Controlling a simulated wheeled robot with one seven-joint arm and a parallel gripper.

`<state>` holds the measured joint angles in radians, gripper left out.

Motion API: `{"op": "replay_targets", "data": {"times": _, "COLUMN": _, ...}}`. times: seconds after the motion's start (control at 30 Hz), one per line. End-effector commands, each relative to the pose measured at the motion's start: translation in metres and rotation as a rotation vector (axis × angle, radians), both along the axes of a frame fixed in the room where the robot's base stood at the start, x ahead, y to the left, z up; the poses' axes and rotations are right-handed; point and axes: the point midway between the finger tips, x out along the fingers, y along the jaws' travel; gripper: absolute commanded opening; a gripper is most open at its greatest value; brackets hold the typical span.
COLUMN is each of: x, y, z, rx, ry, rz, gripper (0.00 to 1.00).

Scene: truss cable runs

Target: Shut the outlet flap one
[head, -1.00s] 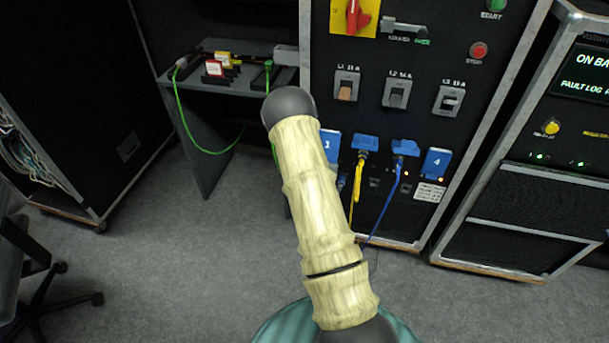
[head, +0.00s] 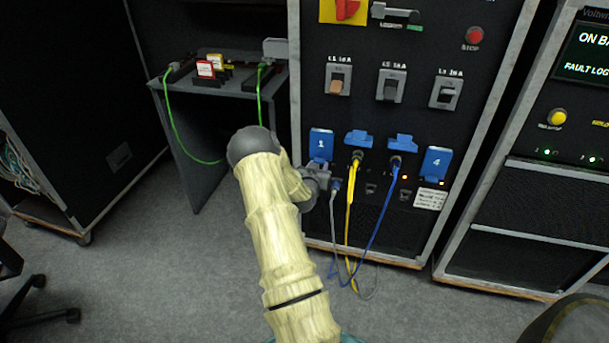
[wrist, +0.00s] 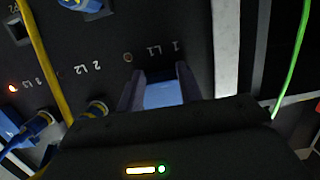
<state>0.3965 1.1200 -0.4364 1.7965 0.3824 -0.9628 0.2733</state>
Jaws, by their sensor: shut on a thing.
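Outlet flap one (head: 321,145) is a blue cover marked 1 at the left of the outlet row on the black panel. In the head view its numbered face lies near the panel; I cannot tell if it is flush. My gripper (head: 322,177) is at its lower edge, partly hidden by my arm. In the wrist view the two fingers of my gripper (wrist: 160,90) stand on either side of the blue flap one (wrist: 162,95), shut on it, by the upside-down label 1 L1.
Flaps two (head: 358,138) and three (head: 402,141) stand raised over plugs with a yellow cable (head: 349,215) and a blue cable (head: 380,220). Flap four (head: 437,163) lies flat. A grey cable (head: 333,215) hangs close beside my gripper. A shelf (head: 225,88) with green cables is to the left.

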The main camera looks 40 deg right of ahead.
Motion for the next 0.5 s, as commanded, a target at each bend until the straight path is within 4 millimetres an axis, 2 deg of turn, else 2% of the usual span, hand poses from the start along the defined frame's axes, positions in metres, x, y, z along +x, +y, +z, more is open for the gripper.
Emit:
{"op": "replay_targets", "data": {"times": 0.03, "x": -0.0035, "y": 0.0009, "z": -0.0147, "rx": 0.012, "ry": 0.013, "rz": -0.003, "gripper": 0.00}}
{"op": "replay_targets", "data": {"times": 0.2, "x": -0.0077, "y": -0.0062, "z": -0.0134, "rx": -0.002, "ry": 0.003, "rz": -0.013, "gripper": 0.00}}
{"op": "replay_targets", "data": {"times": 0.5, "x": -0.0082, "y": -0.0077, "z": -0.0121, "rx": -0.006, "ry": 0.002, "rz": -0.015, "gripper": 0.00}}
